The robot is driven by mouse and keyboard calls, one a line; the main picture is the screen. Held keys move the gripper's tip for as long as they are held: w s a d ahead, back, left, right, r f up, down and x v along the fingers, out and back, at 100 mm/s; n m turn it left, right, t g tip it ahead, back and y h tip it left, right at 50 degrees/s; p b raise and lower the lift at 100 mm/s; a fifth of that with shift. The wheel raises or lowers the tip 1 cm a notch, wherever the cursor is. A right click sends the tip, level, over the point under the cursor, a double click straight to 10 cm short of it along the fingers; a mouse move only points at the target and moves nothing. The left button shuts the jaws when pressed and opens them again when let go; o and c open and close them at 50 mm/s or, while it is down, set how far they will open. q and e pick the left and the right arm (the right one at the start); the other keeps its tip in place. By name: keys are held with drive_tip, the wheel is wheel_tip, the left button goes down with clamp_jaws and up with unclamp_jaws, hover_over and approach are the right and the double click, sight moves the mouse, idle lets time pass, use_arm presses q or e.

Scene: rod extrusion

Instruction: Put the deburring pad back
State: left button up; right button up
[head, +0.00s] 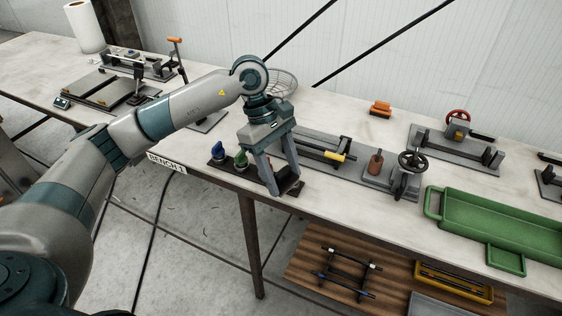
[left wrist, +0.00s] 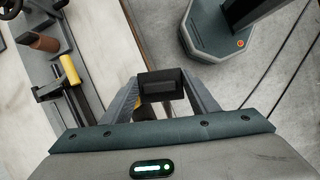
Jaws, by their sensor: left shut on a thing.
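My left gripper (head: 281,185) is shut on a small dark block (left wrist: 160,85), which looks like the deburring pad. In the left wrist view the block sits between the two fingertips. In the head view the gripper points down over the right end of a low dark rack (head: 228,171) at the bench's front edge. A blue-topped piece (head: 218,151) and a green-topped piece (head: 240,159) stand in the rack, left of the gripper. The fingers partly hide the block and the rack's right end. I cannot tell whether the block touches the rack. My right gripper is not in view.
A grey fixture with a yellow-handled part (head: 334,156) and a handwheel (head: 412,161) stands right of the gripper. A green tray (head: 500,222) is farther right. An orange-topped block (head: 380,108) and a wire basket (head: 283,82) are behind. A lower shelf holds a black rod frame (head: 347,275).

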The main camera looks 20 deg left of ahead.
use_arm(q)
drive_tip(key=s+f+m+g+y+b, duration=0.2)
drive_tip(key=s+m, duration=0.6)
drive_tip(key=m, duration=0.6)
drive_tip(key=shift+s+d+f+m+g+y, duration=0.3)
drive_tip(key=shift+f+g+y, duration=0.4)
drive_tip(key=shift+y, duration=0.3)
drive_tip(key=shift+a, duration=0.1)
